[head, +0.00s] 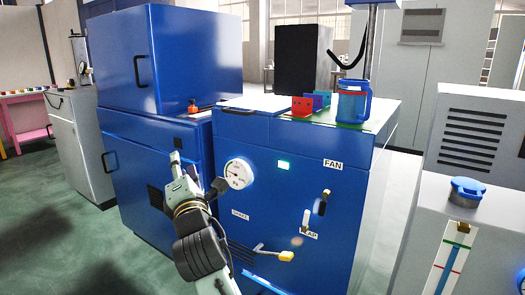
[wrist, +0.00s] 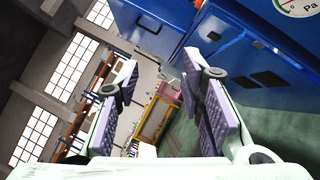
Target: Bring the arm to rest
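My gripper (head: 178,168) is in front of the blue cabinets in the head view, pointing up and to the left. In the wrist view my gripper (wrist: 158,95) shows its two purple-padded fingers spread apart, with nothing between them. The blue machine (head: 268,205) with a round gauge (head: 238,173), FAN label and levers stands to the right of my arm. My gripper looks clear of the machine and the cabinet; the exact gap cannot be told.
A tall blue cabinet (head: 168,60) stands at the left. A blue jug (head: 353,103) and coloured blocks (head: 302,106) stand on the machine's top. A grey unit (head: 440,245) is at the right. Green floor (head: 110,250) is open at the lower left.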

